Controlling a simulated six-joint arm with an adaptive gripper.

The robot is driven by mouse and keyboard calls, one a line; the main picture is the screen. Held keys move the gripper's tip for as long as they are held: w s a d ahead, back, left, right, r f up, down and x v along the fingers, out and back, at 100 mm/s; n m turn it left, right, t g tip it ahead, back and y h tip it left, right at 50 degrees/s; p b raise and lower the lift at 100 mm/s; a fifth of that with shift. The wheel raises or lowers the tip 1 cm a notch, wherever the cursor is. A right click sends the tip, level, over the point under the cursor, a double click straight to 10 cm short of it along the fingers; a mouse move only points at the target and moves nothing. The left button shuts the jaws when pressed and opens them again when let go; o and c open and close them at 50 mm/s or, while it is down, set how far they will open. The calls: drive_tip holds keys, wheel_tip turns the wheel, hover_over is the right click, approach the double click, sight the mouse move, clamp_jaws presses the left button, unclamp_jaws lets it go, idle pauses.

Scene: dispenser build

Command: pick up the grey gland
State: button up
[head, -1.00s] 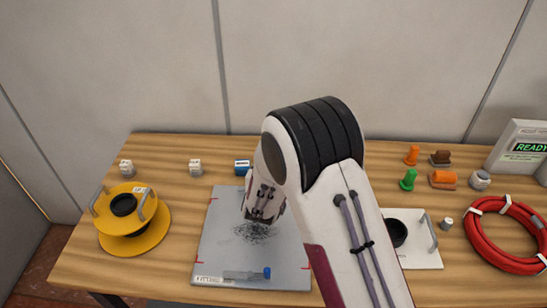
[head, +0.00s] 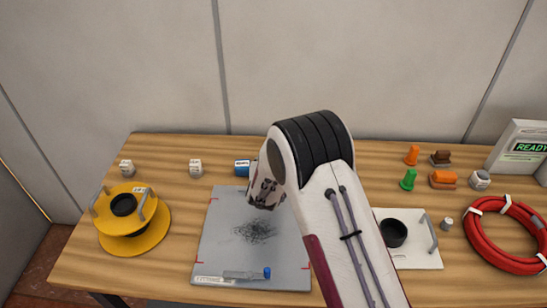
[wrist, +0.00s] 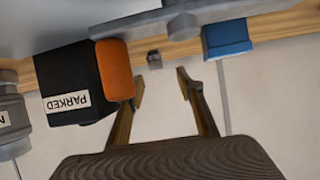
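A small grey cylindrical piece (head: 447,223), which looks like the grey gland, stands on the table at the right, between the white plate and the red coil. My gripper (wrist: 160,76) is open in the wrist view, with nothing between its two fingers. In the head view my wrist is above the far part of the grey mat, well left of the grey piece, and the fingertips are hidden. A small dark grey thing (wrist: 154,60) shows beyond the fingers in the wrist view; I cannot tell what it is.
The grey mat (head: 215,245) bears dark scribbles and a blue-capped pen. A yellow spool (head: 135,242) stands left. A white plate (head: 425,258) with a black cup, a red coil (head: 480,240), and green (head: 408,180) and orange (head: 411,155) pieces are right. A PARKED block (wrist: 70,80) shows in the wrist view.

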drive_tip(key=shift+w, duration=0.1)
idle(0.3)
drive_tip(key=shift+w+d+f, duration=0.15)
drive_tip(key=shift+w+f, duration=0.2)
drive_tip(key=shift+w, duration=0.2)
drive_tip(key=shift+w+d+f, duration=0.15)
drive_tip(key=shift+w+f, duration=0.2)
drive_tip(key=shift+w, duration=0.15)
drive_tip(key=shift+x, duration=1.25)
drive_tip(key=c, duration=0.9)
